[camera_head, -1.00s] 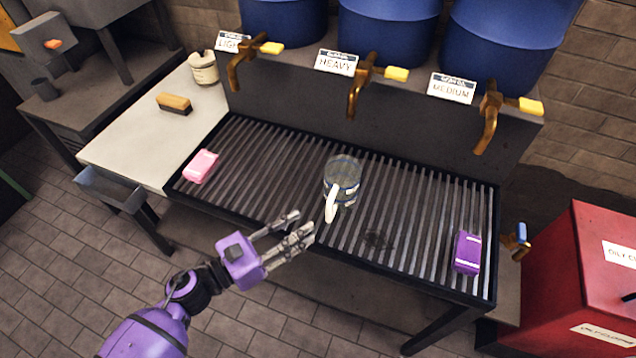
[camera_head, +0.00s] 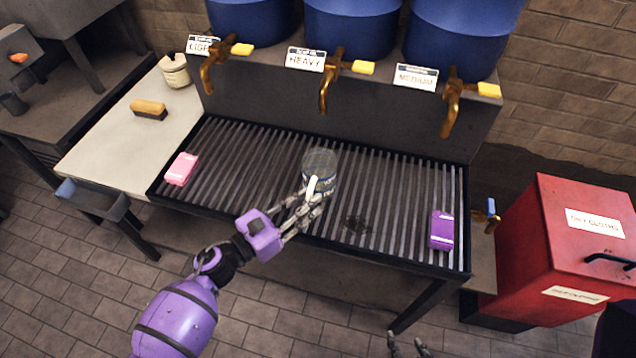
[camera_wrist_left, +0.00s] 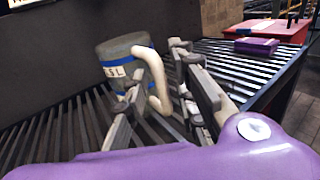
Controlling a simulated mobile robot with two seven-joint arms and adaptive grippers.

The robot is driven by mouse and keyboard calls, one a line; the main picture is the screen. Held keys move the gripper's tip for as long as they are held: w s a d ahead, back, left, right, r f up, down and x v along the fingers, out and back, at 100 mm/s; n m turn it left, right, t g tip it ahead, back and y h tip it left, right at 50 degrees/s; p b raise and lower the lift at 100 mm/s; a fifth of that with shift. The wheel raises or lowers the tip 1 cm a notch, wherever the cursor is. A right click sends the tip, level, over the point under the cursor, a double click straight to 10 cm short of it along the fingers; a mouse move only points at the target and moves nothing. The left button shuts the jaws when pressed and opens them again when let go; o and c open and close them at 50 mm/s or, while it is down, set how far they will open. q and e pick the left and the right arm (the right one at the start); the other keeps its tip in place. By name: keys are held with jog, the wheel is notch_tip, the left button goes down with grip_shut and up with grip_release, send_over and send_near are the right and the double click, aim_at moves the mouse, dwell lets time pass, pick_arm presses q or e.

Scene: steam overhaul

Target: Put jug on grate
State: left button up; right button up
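The jug (camera_head: 321,163), grey with a white and blue band and a pale handle, stands upright on the slatted metal grate (camera_head: 250,165), near its middle. In the left wrist view the jug (camera_wrist_left: 122,62) shows part of its band lettering, "5L". My left gripper (camera_head: 308,200) is at the jug's near side. Its fingers (camera_wrist_left: 172,95) are apart, with the handle between them; I cannot tell whether they touch it. My right gripper (camera_head: 408,346) shows only its fingertips at the bottom edge, apart and empty.
A pink block (camera_head: 181,169) lies at the grate's left end and a purple block (camera_head: 441,230) at its right. Brass taps, including the middle one (camera_head: 325,90), overhang the back. A red bin (camera_head: 560,250) stands at right. A brush (camera_head: 149,109) lies on the left counter.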

pick_arm(q)
grip_shut()
jog(key=shift+r, duration=0.2)
